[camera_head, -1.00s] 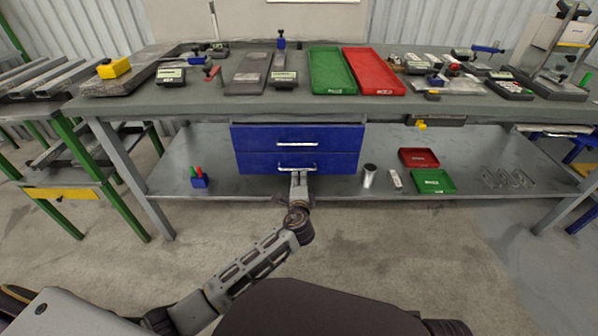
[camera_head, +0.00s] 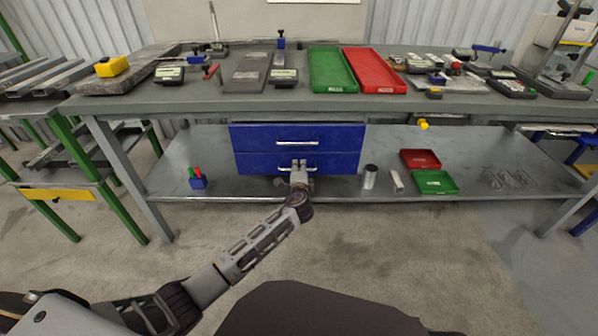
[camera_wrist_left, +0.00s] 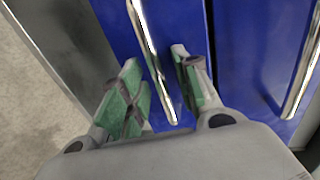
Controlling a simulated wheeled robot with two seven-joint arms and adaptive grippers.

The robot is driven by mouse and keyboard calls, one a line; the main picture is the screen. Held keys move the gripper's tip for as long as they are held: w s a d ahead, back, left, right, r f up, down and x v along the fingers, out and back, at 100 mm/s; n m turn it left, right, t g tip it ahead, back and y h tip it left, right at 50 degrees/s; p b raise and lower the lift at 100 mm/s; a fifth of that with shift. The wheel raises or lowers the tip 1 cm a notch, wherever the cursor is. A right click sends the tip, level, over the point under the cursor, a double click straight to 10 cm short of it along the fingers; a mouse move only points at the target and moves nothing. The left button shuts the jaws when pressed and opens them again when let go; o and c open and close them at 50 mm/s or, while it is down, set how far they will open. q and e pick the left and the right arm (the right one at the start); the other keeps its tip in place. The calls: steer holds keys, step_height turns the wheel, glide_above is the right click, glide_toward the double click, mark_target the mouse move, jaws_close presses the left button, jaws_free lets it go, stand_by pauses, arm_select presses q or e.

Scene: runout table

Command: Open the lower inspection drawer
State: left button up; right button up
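The blue drawer unit hangs under the table, with an upper drawer (camera_head: 262,136) and a lower drawer (camera_head: 250,164). Both fronts look flush and shut. The lower drawer's silver handle (camera_head: 312,168) is partly covered by my left gripper (camera_head: 299,165). In the left wrist view, the lower drawer (camera_wrist_left: 180,20) has its handle (camera_wrist_left: 150,55) running between the green-padded fingers of my left gripper (camera_wrist_left: 160,90). The fingers are apart, one on each side of the bar, with gaps visible. The upper drawer's handle (camera_wrist_left: 303,70) is to the right there. My right gripper is out of view.
The lower shelf (camera_head: 210,155) extends on both sides of the drawers. A small blue holder (camera_head: 198,183) stands left; a metal cylinder (camera_head: 370,177), a red bin (camera_head: 420,159) and a green bin (camera_head: 436,182) stand right. The floor in front is clear.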

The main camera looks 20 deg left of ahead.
arm_select(q)
steer(key=shift+w, duration=0.15)
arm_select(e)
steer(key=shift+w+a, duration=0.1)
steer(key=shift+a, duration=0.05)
arm_select(q)
jaws_close()
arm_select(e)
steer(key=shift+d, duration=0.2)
